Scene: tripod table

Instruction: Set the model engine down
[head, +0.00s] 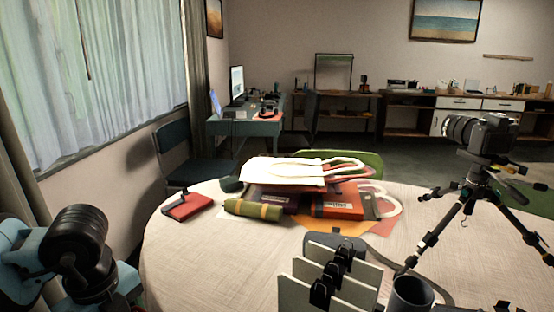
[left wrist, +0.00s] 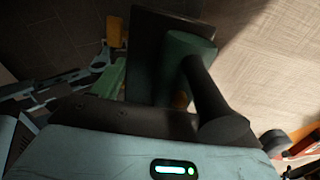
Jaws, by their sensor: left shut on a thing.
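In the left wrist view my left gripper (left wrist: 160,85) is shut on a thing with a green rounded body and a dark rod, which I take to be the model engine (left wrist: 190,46). The dark gripper parts and shadow hide much of it. A pale textured surface lies behind it; I cannot tell whether they touch. In the head view my left arm is at the lower left, beside the round table (head: 185,265); its gripper and the engine do not show there. My right gripper is in neither view.
The table holds a red book (head: 188,207), a green roll (head: 253,210), a pile of books and bags (head: 290,172), a file rack (head: 330,285), a dark mug (head: 411,293) and a camera on a tripod (head: 466,200). The left part of the tabletop is clear.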

